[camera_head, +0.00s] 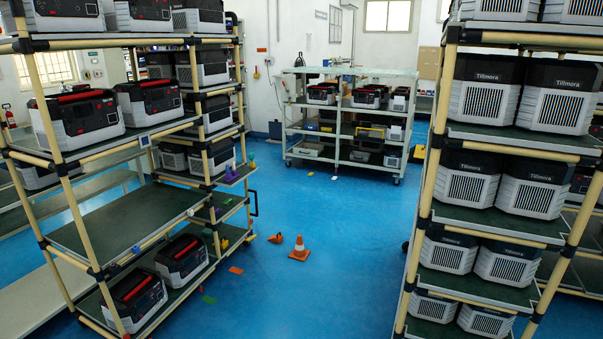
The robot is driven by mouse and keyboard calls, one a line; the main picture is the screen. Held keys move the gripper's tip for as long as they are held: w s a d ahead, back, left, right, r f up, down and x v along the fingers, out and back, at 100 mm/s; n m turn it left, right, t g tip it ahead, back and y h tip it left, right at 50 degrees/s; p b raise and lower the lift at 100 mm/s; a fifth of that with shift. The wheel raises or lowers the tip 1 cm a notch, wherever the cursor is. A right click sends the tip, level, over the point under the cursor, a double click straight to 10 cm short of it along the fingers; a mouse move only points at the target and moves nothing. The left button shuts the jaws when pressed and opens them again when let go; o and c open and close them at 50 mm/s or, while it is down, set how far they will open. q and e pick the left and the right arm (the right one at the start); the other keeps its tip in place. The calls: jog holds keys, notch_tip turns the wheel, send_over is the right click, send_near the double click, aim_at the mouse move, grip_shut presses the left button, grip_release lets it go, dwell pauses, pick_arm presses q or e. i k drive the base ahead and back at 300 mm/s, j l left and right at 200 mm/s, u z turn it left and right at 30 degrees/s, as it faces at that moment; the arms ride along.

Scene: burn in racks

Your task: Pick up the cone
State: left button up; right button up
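An orange traffic cone (299,248) with a pale band stands upright on the blue floor, in the aisle between the left and right racks. A smaller orange object (276,238) lies on the floor just to its left; its exact shape is too small to tell. Neither of my grippers shows in the head view.
A tall rack (78,215) of power units stands at the left, another (420,215) at the right. A shelf cart (340,135) stands at the back. Flat orange (236,270) and green (209,299) pieces lie near the left rack. The aisle floor (330,300) is otherwise open.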

aim_at(299, 253)
jog(key=i+j+u, duration=0.1)
jog(key=i+u, duration=0.15)
jog(key=i, duration=0.7)
jog(key=i+u, duration=0.3)
jog(key=i, duration=0.65)
jog(key=i+l, duration=0.3)
jog(key=i, duration=0.25)
jog(key=i+l+u, duration=0.1)
jog(key=i+l, duration=0.2)
jog(key=i, duration=0.25)
jog(key=i+l, duration=0.35)
jog(key=i, duration=0.15)
